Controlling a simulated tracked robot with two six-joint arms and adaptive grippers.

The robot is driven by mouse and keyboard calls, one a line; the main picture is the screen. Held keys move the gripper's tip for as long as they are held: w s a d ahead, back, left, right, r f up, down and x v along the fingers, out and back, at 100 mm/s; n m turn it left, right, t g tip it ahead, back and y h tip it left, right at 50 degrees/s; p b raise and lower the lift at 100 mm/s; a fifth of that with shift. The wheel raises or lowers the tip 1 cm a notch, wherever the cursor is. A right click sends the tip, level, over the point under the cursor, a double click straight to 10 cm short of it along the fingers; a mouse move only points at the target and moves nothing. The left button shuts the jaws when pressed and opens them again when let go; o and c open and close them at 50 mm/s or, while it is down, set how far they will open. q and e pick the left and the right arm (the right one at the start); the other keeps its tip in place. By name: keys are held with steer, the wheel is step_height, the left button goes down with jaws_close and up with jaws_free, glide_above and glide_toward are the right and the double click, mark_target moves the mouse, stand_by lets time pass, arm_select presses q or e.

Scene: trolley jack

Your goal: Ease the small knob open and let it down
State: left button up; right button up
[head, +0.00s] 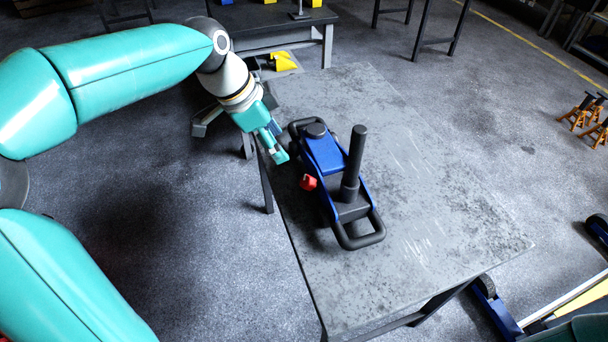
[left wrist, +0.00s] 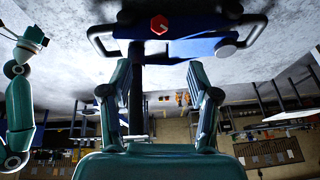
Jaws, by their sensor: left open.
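The blue and black trolley jack (head: 325,157) stands on the grey table, with black loop handles at both ends and an upright black post (head: 355,160). Its small red knob (head: 308,182) sticks out of the side facing my left arm. In the left wrist view the red knob (left wrist: 159,25) shows near the top, beyond the fingertips. My left gripper (head: 278,145) is open and empty beside the jack, apart from the knob; its two spread fingers also show in the left wrist view (left wrist: 160,85). My right gripper (left wrist: 36,38) is small at the left of that view, its jaws unclear.
The grey table (head: 450,225) is bare around the jack, with most free room to the right. A second table (head: 270,18) with yellow items stands behind. Orange stands (head: 582,112) are on the floor at far right. A blue floor item (head: 495,305) lies beyond the table's near right corner.

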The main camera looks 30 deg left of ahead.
mark_target(305, 180)
arm_select(q)
steer(key=x, duration=1.5)
steer(key=shift+w+f, duration=0.15)
steer(key=shift+f, duration=0.25)
steer(key=shift+c, duration=0.2)
steer(key=c, duration=1.1)
steer(key=shift+n, duration=0.6)
steer(key=o, duration=1.1)
steer(key=shift+o, duration=0.2)
steer(key=shift+r, duration=0.2)
steer(key=v, duration=1.1)
steer(key=shift+a+r, duration=0.3)
